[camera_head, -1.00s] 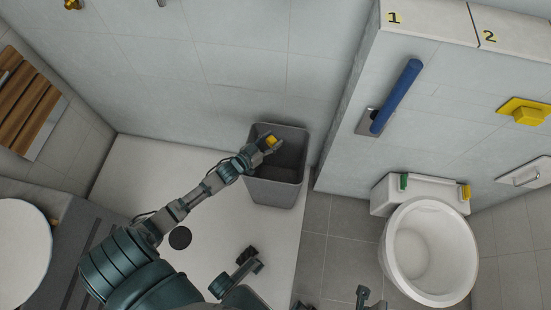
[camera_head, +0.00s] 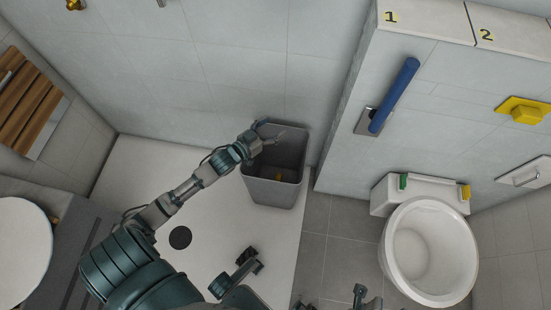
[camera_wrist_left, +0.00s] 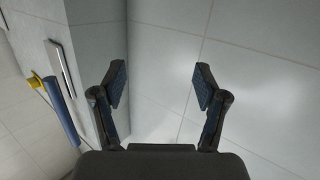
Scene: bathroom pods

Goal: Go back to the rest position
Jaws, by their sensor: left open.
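My left gripper (camera_head: 271,130) is open and empty over the back rim of the grey bin (camera_head: 272,193) in the head view. In the left wrist view its two fingers (camera_wrist_left: 160,88) are spread wide, with only wall tiles between them.
A toilet (camera_head: 428,250) stands at the right, by a wall with a blue bar (camera_head: 394,95) and a yellow fixture (camera_head: 525,112). A round white surface (camera_head: 20,250) is at the left. The white shower floor (camera_head: 125,180) has free room.

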